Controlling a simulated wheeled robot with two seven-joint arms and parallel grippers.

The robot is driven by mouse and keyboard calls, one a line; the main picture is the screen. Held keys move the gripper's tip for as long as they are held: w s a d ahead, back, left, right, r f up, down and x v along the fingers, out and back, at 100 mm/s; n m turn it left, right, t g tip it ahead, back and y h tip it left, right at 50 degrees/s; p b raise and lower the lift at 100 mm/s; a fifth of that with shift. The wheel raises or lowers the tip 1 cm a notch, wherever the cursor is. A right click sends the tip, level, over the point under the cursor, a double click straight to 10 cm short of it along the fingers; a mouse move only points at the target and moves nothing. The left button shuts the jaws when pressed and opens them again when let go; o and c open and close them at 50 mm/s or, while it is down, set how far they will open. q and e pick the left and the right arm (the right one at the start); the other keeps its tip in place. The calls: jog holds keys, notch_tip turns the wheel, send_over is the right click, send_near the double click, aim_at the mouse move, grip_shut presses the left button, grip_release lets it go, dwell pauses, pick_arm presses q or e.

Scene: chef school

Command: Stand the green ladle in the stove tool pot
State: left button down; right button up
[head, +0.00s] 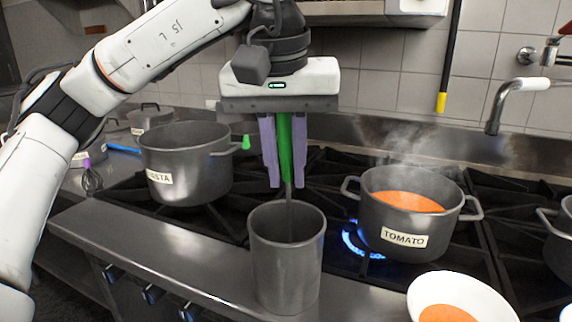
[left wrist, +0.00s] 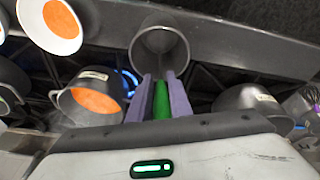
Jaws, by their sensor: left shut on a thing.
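My left gripper (head: 285,165) is shut on the green ladle (head: 285,140) by its green handle and holds it upright, directly above the stove tool pot (head: 287,265). The ladle's thin grey shaft runs down past the fingers into the mouth of the pot, a tall grey cylinder on the steel front ledge. The ladle's lower end is hidden inside the pot. In the left wrist view the green handle (left wrist: 162,102) sits between the purple fingers, with the pot (left wrist: 160,48) beyond them. My right gripper is in neither view.
A steaming TOMATO pot (head: 410,215) stands over a lit blue burner (head: 358,240) to the right. A PASTA pot (head: 185,160) stands to the left. A white bowl of orange soup (head: 480,290) is at front right. A whisk (head: 91,180) lies far left.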

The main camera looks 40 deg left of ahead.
pick_arm(q)
jog(key=c, duration=1.5)
grip_release()
jog(key=shift+c, duration=0.2)
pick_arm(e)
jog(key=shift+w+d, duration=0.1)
pick_arm(q)
jog(key=p+v, duration=0.3)
jog(key=v, duration=0.7)
jog(key=shift+r+p, duration=0.25)
jog(key=shift+p, duration=0.1)
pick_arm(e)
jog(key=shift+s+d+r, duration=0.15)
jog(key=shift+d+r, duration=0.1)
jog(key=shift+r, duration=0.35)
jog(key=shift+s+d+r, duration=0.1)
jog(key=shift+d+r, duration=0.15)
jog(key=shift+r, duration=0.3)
